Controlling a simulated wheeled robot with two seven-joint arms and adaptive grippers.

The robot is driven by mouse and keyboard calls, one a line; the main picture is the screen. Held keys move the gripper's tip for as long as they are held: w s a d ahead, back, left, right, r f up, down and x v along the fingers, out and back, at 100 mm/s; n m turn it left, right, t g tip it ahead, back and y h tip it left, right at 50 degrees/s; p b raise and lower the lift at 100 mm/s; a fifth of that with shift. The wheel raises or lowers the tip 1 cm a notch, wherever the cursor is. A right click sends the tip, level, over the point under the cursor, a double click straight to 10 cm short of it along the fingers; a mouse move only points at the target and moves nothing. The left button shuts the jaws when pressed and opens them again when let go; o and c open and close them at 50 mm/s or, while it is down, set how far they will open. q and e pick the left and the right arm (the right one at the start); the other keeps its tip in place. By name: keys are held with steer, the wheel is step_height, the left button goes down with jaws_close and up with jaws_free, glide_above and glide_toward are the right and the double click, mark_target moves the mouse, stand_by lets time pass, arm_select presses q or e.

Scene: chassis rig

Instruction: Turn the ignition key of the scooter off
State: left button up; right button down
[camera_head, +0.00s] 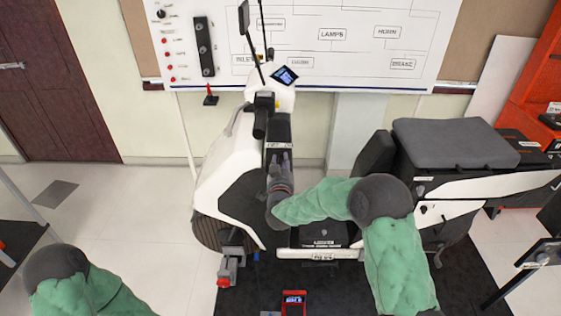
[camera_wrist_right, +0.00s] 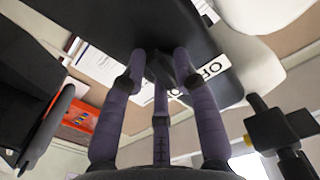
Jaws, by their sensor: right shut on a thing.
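The white scooter (camera_head: 222,165) stands in the middle of the head view, with its handlebar and small lit display (camera_head: 285,75) toward the wall. My right gripper (camera_head: 279,158) reaches to the dark panel (camera_head: 277,128) behind the scooter's front. In the right wrist view its purple-grey fingers (camera_wrist_right: 163,68) are closed around a small dark piece, which looks like the ignition key (camera_wrist_right: 182,68). A white label (camera_wrist_right: 212,69) reading "OF", partly covered, lies beside it. The key's angle cannot be told. My left arm shows at the lower left; its gripper is out of view.
A wiring board (camera_head: 330,40) hangs on the wall behind the scooter. A grey seat (camera_head: 455,143) on a black and white body stands to the right. A red-ended clamp or stand (camera_head: 229,268) is by the scooter's lower left. The floor at left is mostly clear.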

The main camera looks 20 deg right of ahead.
steer(key=shift+d+f+n, duration=0.15)
steer(key=shift+n, duration=0.95)
steer(key=shift+p, duration=0.3)
steer(key=c, duration=1.2)
jaws_free()
steer(key=shift+c, duration=0.2)
steer(key=shift+o, duration=0.7)
steer(key=shift+d, duration=0.15)
steer(key=shift+s+a, duration=0.15)
steer(key=shift+a, duration=0.05)
steer(key=v, duration=1.1)
steer(key=shift+s, duration=0.4)
